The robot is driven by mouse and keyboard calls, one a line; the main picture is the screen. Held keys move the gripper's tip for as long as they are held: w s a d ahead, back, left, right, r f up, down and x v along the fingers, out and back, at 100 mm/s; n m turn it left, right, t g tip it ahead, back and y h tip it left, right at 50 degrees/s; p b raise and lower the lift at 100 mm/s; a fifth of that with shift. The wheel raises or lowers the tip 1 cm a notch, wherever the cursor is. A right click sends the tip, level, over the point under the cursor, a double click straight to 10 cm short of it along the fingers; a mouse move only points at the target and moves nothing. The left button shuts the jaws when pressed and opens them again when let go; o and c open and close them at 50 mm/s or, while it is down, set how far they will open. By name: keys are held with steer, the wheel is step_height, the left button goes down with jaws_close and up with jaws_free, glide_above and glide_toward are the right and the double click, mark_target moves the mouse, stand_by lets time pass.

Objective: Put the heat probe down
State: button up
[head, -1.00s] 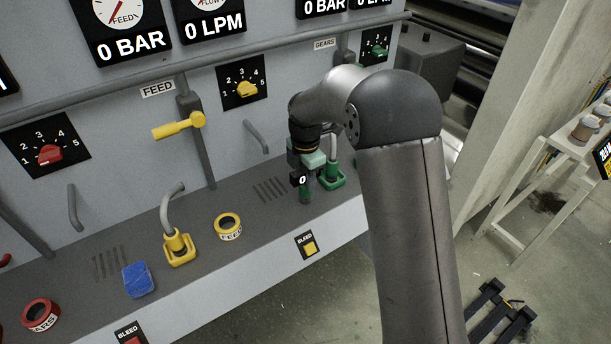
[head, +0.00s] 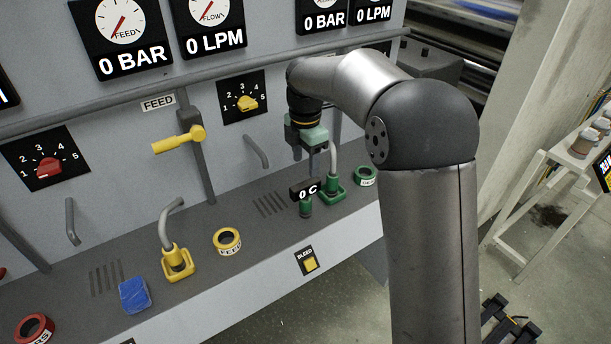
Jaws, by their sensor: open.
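The heat probe (head: 306,208) is a small dark green piece with a black display reading "0 C". It stands upright on the grey ledge (head: 220,273), just left of a green socket with a grey hose (head: 333,188). My gripper (head: 309,152) is open and empty above the probe, with a gap between them. My arm comes in from the right and hides part of the panel behind.
Left along the ledge are a yellow FEED ring (head: 227,241), a yellow hose socket (head: 178,262), a blue block (head: 134,295) and a red ring (head: 35,329). A green ring (head: 366,176) lies right of the green socket. A yellow lever (head: 180,140) juts from the panel.

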steer(key=shift+r, duration=0.8)
steer(key=shift+s+d, duration=0.1)
steer(key=s+d+r+m, duration=0.2)
steer(key=s+d+m, duration=0.7)
steer(key=s+m, duration=0.3)
steer(key=s+d+f+m, duration=0.3)
steer(key=s+m, duration=0.3)
steer(key=s, duration=0.4)
steer(key=s+d+f+m, duration=0.4)
steer(key=s+m, duration=0.2)
steer(key=s, duration=0.3)
steer(key=shift+s+m+t, duration=0.3)
steer(key=shift+s+m, duration=0.1)
steer(key=shift+r, duration=0.1)
